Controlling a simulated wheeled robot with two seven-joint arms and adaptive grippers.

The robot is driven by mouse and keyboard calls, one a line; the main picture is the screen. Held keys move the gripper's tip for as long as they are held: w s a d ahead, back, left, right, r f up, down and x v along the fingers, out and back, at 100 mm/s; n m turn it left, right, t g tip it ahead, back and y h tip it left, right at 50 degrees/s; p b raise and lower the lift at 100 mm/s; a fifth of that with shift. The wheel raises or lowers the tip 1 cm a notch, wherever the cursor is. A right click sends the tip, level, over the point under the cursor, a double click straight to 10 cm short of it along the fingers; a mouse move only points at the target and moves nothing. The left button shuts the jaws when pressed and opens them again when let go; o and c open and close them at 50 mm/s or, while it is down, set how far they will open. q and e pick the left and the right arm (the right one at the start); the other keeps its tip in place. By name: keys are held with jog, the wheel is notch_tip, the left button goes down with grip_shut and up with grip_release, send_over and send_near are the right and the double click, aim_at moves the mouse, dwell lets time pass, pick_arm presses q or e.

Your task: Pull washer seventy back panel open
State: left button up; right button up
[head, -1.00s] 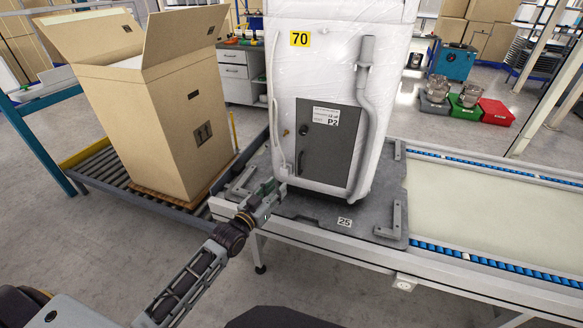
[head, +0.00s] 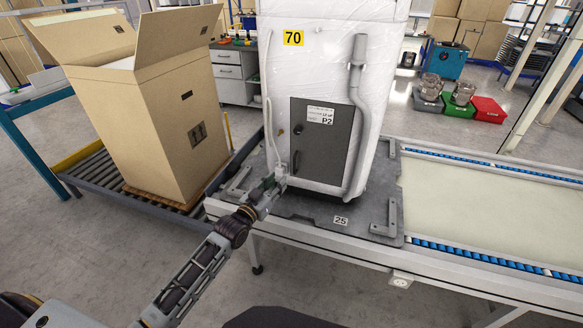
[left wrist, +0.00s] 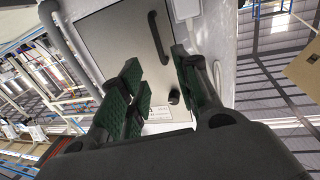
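The washer (head: 330,50) is wrapped in white film and carries a yellow 70 label. Its grey back panel (head: 335,142) looks shut, with a P2 label at the top, a round dark knob at the upper left and a dark handle (head: 296,160) at the lower left. My left gripper (head: 277,180) is just left of and below the handle. In the left wrist view its green-padded fingers (left wrist: 161,78) are apart and empty. The handle (left wrist: 158,38) shows beyond the fingertips, and the knob (left wrist: 174,97) shows between the fingers. My right gripper is not in view.
A grey hose (head: 357,120) runs down the washer's right side, and a thin white hose runs down its left. The washer stands on a dark pallet (head: 370,215) marked 25, on a conveyor (head: 490,200). An open cardboard box (head: 150,120) stands at the left.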

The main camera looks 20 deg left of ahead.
aim_at(294, 164)
pick_arm(q)
jog(key=shift+b+x, duration=0.35)
jog(key=shift+x, duration=4.45)
jog(key=shift+w+d, duration=0.2)
jog(key=shift+w, duration=0.25)
jog(key=c, duration=0.4)
grip_shut()
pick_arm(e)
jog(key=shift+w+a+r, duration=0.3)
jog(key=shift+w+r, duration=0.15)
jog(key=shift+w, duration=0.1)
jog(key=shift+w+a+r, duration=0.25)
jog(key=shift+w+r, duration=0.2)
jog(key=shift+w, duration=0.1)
